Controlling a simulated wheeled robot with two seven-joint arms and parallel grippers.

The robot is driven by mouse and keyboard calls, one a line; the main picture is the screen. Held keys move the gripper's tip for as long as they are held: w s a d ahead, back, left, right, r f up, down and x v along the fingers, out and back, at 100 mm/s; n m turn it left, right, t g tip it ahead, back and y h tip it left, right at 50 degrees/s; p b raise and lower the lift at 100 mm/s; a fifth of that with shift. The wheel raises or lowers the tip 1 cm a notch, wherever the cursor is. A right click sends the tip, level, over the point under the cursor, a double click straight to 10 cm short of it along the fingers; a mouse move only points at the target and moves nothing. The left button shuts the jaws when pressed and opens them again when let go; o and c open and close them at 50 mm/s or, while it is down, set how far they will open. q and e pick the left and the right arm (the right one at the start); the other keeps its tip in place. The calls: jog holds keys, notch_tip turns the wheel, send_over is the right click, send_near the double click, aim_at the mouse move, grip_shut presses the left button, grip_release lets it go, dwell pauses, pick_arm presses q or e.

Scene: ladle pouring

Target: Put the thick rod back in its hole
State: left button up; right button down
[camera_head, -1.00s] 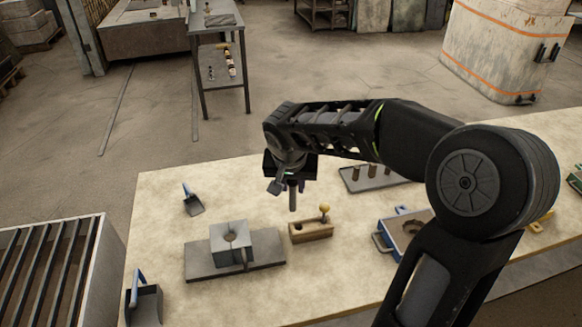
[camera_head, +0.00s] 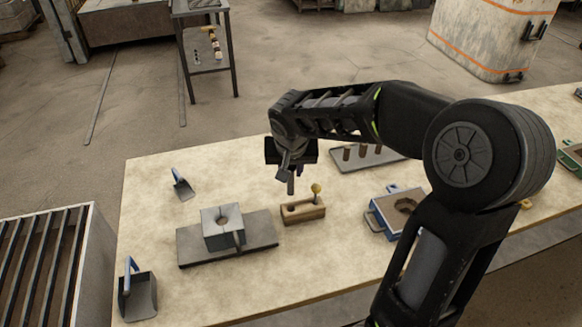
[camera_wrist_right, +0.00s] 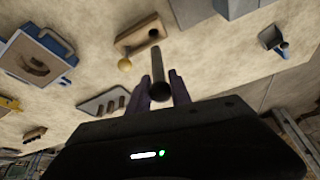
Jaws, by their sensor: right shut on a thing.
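My right gripper (camera_head: 290,165) is shut on the thick grey rod (camera_head: 291,185), which points down from the jaws. In the right wrist view the rod (camera_wrist_right: 156,65) shows between the two purple-grey fingers. The wooden block (camera_head: 302,213) lies on the table just below and beyond the rod's tip in the picture. A thin rod with a yellow ball top (camera_head: 316,190) stands in the block's right end. The rod's lower tip looks close above the block's left part; the exact gap cannot be told. My left gripper is not in view.
A grey block with a hole (camera_head: 222,228) stands on a dark plate (camera_head: 260,232) to the left. A blue-handled box (camera_head: 385,212) and a tray with several brown pegs (camera_head: 340,165) lie to the right. Blue-handled scoops (camera_head: 183,188) lie at the left.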

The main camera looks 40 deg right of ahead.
aim_at(291, 192)
jog(key=shift+f+b, duration=1.25)
jog(key=shift+f, duration=1.1)
jog(key=shift+b, duration=0.6)
jog(key=shift+f+b, duration=2.3)
jog(key=shift+b, duration=0.15)
jog(key=c, duration=1.1)
grip_release()
jog(key=shift+o, duration=0.3)
jog(key=o, duration=0.5)
